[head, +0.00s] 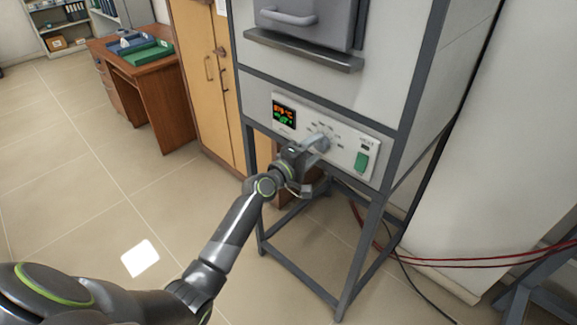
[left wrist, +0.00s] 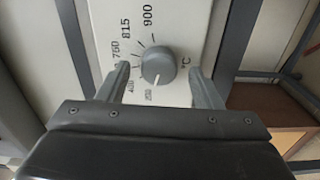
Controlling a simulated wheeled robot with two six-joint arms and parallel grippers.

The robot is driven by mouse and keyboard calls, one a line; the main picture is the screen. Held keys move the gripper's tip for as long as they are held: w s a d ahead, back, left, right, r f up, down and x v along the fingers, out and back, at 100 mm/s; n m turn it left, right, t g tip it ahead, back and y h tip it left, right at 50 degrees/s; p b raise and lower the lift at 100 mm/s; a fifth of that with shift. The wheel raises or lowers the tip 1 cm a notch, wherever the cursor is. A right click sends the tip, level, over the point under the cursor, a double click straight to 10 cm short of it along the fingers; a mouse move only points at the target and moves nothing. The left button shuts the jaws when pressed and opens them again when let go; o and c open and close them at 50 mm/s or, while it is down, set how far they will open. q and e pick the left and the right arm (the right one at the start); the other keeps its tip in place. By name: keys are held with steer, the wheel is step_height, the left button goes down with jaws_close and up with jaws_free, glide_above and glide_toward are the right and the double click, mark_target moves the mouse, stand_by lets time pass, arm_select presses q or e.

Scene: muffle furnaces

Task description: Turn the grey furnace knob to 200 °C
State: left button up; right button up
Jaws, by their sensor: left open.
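The grey furnace knob (left wrist: 158,66) shows in the left wrist view on the pale control panel (head: 345,145). Its white pointer line points down the picture, toward the lowest label, which is too blurred to read surely. In the head view the gripper largely hides the knob. My right gripper is not in view.
The panel has a lit display (head: 284,112) and a green switch (head: 362,161). The furnace door handle (head: 288,18) and a ledge (head: 302,50) are above. The furnace stands on a grey metal frame (head: 353,262). Red cables (head: 450,262) run at right. Floor at left is clear.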

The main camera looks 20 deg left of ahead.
arm_select(q)
steer(key=b+v, duration=0.1)
steer(key=v, duration=1.5)
steer(key=shift+s, duration=0.25)
steer(key=shift+a, duration=0.1)
steer(key=s+a+f+m+g+y, duration=0.1)
steer(key=a+f+g+y, duration=0.3)
steer(key=f, duration=1.4)
steer(key=s+a+f+m+g+y, duration=0.1)
steer(key=s+a+f+m+g, duration=0.1)
steer(key=s+f, duration=0.5)
steer(key=s+a+f+m+g+y, duration=0.1)
steer(key=s+a+f, duration=0.1)
steer(key=f, duration=0.8)
steer(key=s+f+m+g+y, duration=0.1)
steer(key=s+f+m+g, duration=0.3)
steer(key=s+f, duration=0.95)
steer(key=s+d+f+m+g, duration=0.1)
steer(key=s+f, duration=0.3)
steer(key=s, duration=0.6)
steer(key=s+d+f+m+g, duration=0.2)
steer(key=s+f+m+g, duration=0.1)
steer(key=s, duration=0.8)
steer(key=shift+s+d+f+m+g+b, duration=0.3)
steer(key=shift+f+m+g+b, duration=0.1)
steer(key=shift+m, duration=0.1)
